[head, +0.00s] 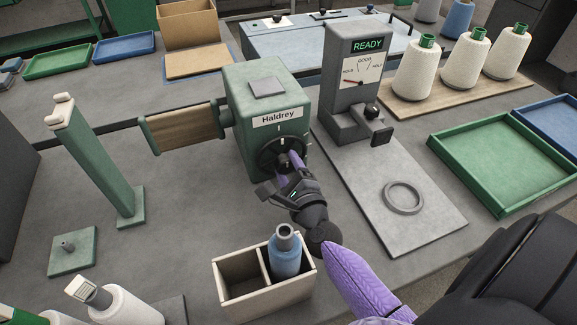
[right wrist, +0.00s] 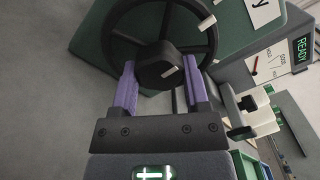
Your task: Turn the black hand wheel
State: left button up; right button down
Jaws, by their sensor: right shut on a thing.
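The black hand wheel (head: 268,155) is on the front face of the green Haldrey machine (head: 262,90). It also shows in the right wrist view (right wrist: 209,40), with its dark hub (right wrist: 160,68) and a white mark on the rim. My right gripper (head: 288,162) is at the wheel's middle. In the right wrist view its purple fingers (right wrist: 161,88) stand on both sides of the hub and are shut on it. The gripper hides part of the wheel in the head view. My left gripper is not in view.
A grey gauge stand (head: 352,75) reading READY stands to the right. A green post (head: 100,165) is on the left.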

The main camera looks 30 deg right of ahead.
jog(key=shift+c, duration=1.4)
grip_release()
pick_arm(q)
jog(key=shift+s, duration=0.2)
pick_arm(e)
jog(key=shift+o, duration=1)
